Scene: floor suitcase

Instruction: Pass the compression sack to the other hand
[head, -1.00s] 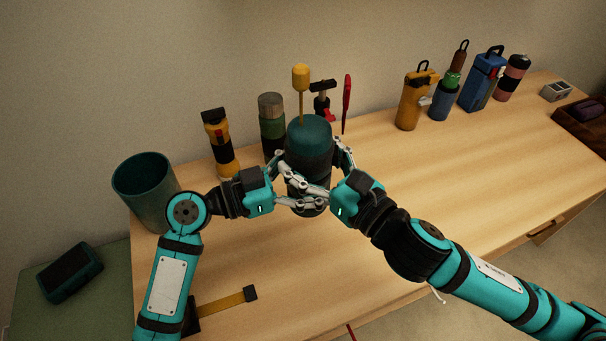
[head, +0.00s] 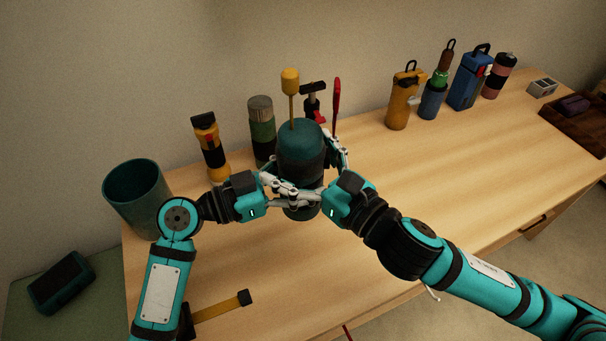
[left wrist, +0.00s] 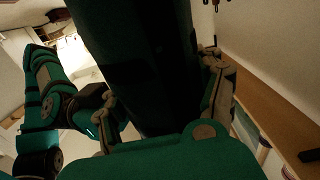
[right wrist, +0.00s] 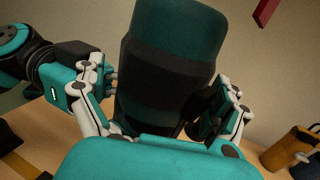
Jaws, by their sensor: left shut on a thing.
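The compression sack (head: 301,140) is a dark teal cylinder with a black band, held upright above the table between my two grippers. It fills the middle of the left wrist view (left wrist: 145,60) and the right wrist view (right wrist: 172,50). My left gripper (head: 290,187) is shut on it from the left. My right gripper (head: 334,175) has its fingers on both sides of the sack from the right, seen in the right wrist view. Whether they press on it is hidden by the overlapping fingers.
Behind stand a yellow-black flashlight (head: 210,148), a green flask (head: 262,130), a yellow-handled screwdriver (head: 290,82), a hammer (head: 312,98) and a red tool (head: 337,95). A teal bin (head: 138,198) is at left. Several bottles, including a yellow one (head: 400,103), stand at back right; the table's right-middle is clear.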

